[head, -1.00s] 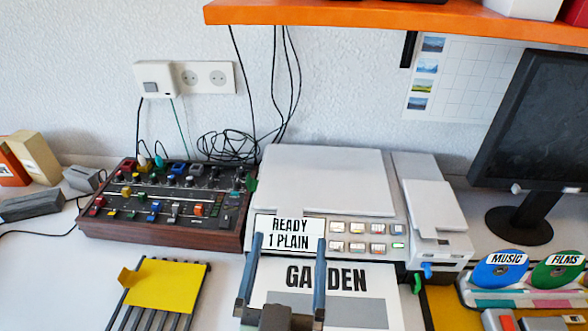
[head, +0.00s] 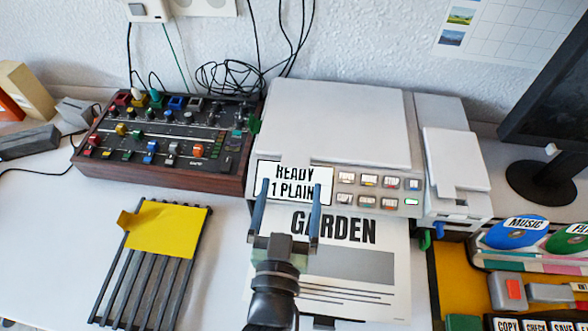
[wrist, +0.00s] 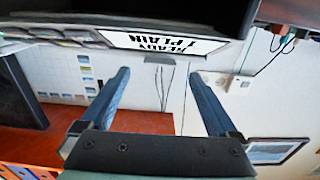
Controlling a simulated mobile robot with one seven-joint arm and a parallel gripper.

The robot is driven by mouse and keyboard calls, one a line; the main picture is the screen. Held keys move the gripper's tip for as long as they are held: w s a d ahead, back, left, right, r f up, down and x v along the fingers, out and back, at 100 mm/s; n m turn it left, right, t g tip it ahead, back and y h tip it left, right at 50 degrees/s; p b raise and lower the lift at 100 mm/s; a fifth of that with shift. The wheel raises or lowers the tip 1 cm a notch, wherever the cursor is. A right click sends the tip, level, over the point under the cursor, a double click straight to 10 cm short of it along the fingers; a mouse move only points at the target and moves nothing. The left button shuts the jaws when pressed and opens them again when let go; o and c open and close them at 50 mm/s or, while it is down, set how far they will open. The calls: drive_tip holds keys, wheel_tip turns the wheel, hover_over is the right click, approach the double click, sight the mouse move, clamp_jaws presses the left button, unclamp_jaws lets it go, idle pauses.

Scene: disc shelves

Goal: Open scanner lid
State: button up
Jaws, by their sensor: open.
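The scanner (head: 412,190) is a white box at the back middle of the desk. Its flat light-grey lid (head: 338,118) lies shut on top. Its front panel carries a display (head: 292,182) reading "READY 1 PLAIN" and several coloured buttons. My gripper (head: 290,193) is open and empty, with two blue-grey fingers, in front of the display. In the head view its fingertips overlap the display's lower part; I cannot tell whether they touch. In the wrist view the display (wrist: 165,43) appears upside down beyond the open fingers (wrist: 162,78). A printed sheet (head: 365,262) headed "GARDEN" lies below, partly hidden by my arm.
A mixer with coloured knobs (head: 170,140) stands left of the scanner. A black rack (head: 150,285) with a yellow sheet (head: 165,229) lies front left. A smaller grey device (head: 455,160) stands right of the scanner. Discs (head: 525,231) and a monitor (head: 550,120) are at the right.

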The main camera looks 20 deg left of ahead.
sight(295, 168)
drive_tip(key=shift+x, duration=2.6)
clamp_jaws()
